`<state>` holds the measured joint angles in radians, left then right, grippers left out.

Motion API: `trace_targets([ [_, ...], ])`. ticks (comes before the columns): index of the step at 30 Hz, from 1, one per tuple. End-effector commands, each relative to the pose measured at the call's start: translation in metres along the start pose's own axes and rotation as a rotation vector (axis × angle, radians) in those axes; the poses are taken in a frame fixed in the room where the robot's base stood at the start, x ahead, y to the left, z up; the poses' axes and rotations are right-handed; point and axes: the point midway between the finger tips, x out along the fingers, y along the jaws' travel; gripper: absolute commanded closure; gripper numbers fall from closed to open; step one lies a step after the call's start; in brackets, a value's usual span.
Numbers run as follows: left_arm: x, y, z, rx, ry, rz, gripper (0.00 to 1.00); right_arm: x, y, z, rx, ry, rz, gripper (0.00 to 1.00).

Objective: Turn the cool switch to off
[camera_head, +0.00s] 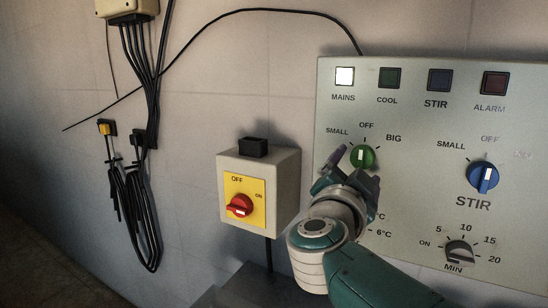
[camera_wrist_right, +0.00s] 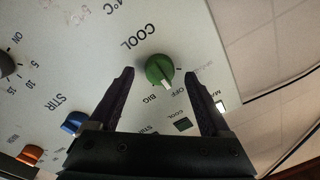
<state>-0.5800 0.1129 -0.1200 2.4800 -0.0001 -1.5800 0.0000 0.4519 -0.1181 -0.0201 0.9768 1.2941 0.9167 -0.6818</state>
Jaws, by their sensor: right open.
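The cool switch is a green round knob (camera_head: 362,157) with a white pointer mark, on the pale control panel (camera_head: 420,95). SMALL, OFF and BIG are printed around it. In the right wrist view the green knob (camera_wrist_right: 159,70) lies between and beyond my fingertips, and its white mark points between OFF and BIG. My right gripper (camera_head: 356,168) is open at the panel, just in front of the knob. Its dark fingers (camera_wrist_right: 163,76) stand on either side with gaps; I cannot tell any contact. The gripper hides the knob's COOL label in the head view. My left gripper is not in view.
A blue STIR knob (camera_head: 482,177) and a dark MIN dial (camera_head: 460,252) are to the right. Indicator squares line the panel's top, with MAINS (camera_head: 345,76) lit white. A box with a red rotary switch (camera_head: 240,205) stands out from the wall at left. Black cables (camera_head: 140,220) hang farther left.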

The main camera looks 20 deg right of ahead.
Motion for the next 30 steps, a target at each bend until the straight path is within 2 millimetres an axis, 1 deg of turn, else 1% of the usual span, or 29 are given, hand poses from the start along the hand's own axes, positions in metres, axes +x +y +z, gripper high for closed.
trace_targets([
  [1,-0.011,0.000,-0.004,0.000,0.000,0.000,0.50,-0.010,-0.003,-0.004,-0.002,-0.004,0.002,0.19],
  [4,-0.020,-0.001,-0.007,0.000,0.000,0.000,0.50,-0.032,-0.003,-0.004,-0.001,-0.005,0.003,0.19],
  [9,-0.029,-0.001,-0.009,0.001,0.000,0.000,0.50,-0.064,-0.002,-0.002,-0.001,-0.003,0.001,0.19],
  [12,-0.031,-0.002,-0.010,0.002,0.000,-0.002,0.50,-0.075,-0.001,-0.001,0.000,-0.002,0.001,0.19],
  [17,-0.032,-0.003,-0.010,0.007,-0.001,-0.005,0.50,-0.083,0.000,-0.001,0.001,0.000,0.001,0.19],
  [25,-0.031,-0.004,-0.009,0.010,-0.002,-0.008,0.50,-0.082,-0.001,-0.001,0.001,-0.001,-0.005,0.19],
  [28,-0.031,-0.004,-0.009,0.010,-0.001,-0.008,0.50,-0.081,-0.009,0.001,0.005,-0.027,-0.065,0.19],
  [30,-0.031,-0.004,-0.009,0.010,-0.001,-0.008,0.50,-0.082,-0.022,0.004,0.007,-0.075,-0.163,0.19],
])
